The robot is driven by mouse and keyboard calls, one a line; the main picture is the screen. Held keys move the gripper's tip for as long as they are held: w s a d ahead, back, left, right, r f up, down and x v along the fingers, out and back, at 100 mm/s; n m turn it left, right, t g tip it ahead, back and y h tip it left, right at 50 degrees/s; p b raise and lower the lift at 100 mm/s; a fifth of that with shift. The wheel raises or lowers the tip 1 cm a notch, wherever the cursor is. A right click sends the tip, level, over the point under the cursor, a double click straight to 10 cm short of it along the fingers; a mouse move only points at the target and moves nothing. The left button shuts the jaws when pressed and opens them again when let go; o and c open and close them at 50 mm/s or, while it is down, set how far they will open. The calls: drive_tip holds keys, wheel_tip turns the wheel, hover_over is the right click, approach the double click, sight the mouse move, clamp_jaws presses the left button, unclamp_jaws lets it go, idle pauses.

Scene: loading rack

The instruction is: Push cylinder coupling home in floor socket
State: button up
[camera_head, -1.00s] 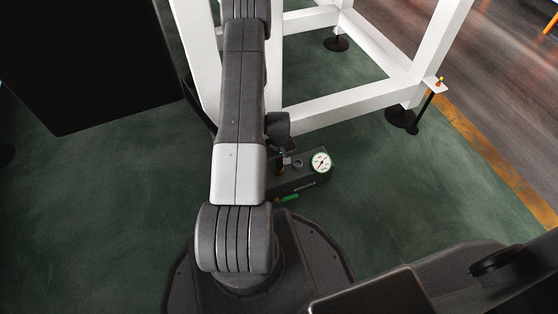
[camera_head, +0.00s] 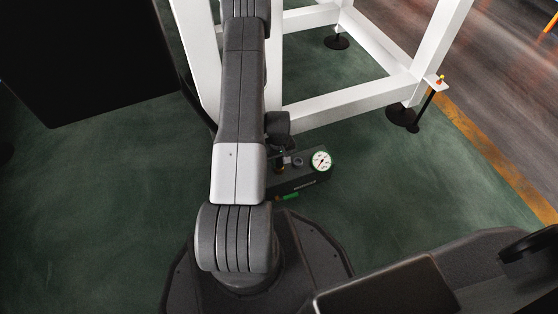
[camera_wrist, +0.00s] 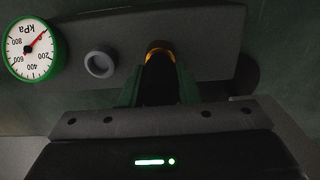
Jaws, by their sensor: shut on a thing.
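My gripper (camera_wrist: 160,82) is shut on the dark cylinder coupling (camera_wrist: 158,68), with its green-edged fingers on either side. A brass-orange ring (camera_wrist: 160,46) shows at the coupling's far end, against the dark floor block (camera_wrist: 205,35). I cannot tell how deep the coupling sits, as its mating end is hidden. The block also shows in the head view (camera_head: 312,181), on the floor beside my arm. My arm covers part of it, and the gripper is mostly hidden there.
A round gauge marked kPa (camera_wrist: 33,49) and a grey ring fitting (camera_wrist: 99,64) sit on the block. A green-ended part (camera_head: 289,196) is at its front side. The white rack frame (camera_head: 345,104) stands close behind.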

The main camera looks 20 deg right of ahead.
drive_tip(key=shift+r+p, duration=1.55)
drive_tip(key=shift+r, duration=1.45)
drive_tip(key=shift+b, duration=0.5)
drive_tip(key=shift+f+b, duration=1.1)
drive_tip(key=shift+f, duration=0.3)
drive_tip(key=shift+f+b, duration=0.8)
drive_tip(key=shift+f, duration=0.3)
drive_tip(key=shift+f, duration=0.9)
drive_tip(key=o, duration=1)
drive_tip(key=shift+o, duration=0.2)
